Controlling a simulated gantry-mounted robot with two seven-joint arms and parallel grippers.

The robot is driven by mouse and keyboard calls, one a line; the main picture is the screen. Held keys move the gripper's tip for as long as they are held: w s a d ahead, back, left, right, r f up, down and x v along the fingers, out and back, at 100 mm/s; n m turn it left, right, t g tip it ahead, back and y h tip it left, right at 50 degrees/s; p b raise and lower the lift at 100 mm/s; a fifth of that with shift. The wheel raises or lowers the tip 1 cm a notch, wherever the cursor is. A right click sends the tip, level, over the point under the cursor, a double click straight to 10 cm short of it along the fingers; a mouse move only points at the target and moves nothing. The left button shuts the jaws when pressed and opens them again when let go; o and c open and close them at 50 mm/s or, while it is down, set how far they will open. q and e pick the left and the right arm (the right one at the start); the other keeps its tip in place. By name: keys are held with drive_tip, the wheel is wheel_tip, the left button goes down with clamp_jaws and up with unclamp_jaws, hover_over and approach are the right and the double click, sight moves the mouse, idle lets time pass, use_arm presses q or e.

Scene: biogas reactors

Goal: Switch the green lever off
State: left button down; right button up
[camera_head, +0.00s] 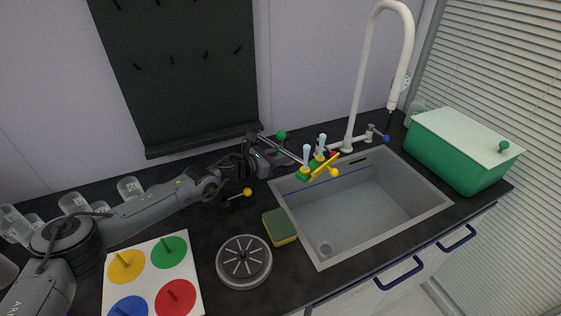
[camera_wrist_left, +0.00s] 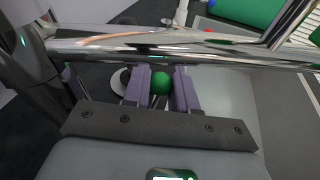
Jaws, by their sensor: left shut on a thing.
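The green lever's ball knob (camera_head: 281,135) shows just above and behind my left gripper (camera_head: 290,157), at the back left of the sink. In the left wrist view the green knob (camera_wrist_left: 161,85) sits between the two purple fingers of my left gripper (camera_wrist_left: 163,88), which are shut on it. The lever's stem and base are mostly hidden by the gripper and a shiny metal bar across the wrist view. My right gripper is not in view.
A steel sink (camera_head: 375,207) lies in front, with a white tap (camera_head: 361,80) behind it. A yellow-knobbed lever (camera_head: 247,191), a sponge (camera_head: 280,227) and a grey round lid (camera_head: 244,261) are nearby. A green box (camera_head: 450,155) stands right.

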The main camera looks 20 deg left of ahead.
use_arm(q)
drive_tip(key=shift+s+a+r+t+h+b, duration=0.1)
drive_tip(key=shift+s+a+t+h+b, duration=0.15)
drive_tip(key=shift+t+h+b, duration=0.4)
drive_tip(key=shift+r+n, duration=0.3)
drive_tip(key=shift+r, duration=0.05)
drive_tip(key=c, duration=0.9)
unclamp_jaws()
drive_tip(key=shift+c, duration=0.2)
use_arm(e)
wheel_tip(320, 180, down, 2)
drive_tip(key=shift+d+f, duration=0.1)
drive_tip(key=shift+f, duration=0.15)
use_arm(q)
drive_tip(key=shift+s+a+r, duration=0.15)
drive_tip(key=shift+s+a, duration=0.15)
drive_tip(key=shift+s, duration=0.05)
drive_tip(key=v, duration=0.3)
drive_tip(key=p+v, duration=0.1)
drive_tip(key=v, duration=0.2)
drive_tip(key=p+v, duration=0.1)
drive_tip(key=v, duration=0.2)
drive_tip(key=shift+f, duration=0.2)
drive_tip(key=shift+s+a, duration=0.2)
drive_tip(key=shift+s, duration=0.25)
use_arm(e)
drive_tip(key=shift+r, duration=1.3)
